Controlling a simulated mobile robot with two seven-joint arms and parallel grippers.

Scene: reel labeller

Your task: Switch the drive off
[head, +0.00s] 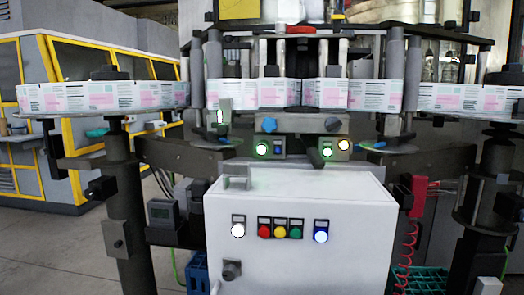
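A white control cabinet (300,235) stands at the centre front of the labeller. I cannot tell which control belongs to the drive. Neither of my grippers shows in the head view.
Above the cabinet are small boxes with lit green-white lamps (261,149) and a blue knob (265,125). Label reels (100,97) lie on round tables at both sides. Dark posts (125,200) flank the cabinet. A blue crate (197,273) stands at lower left.

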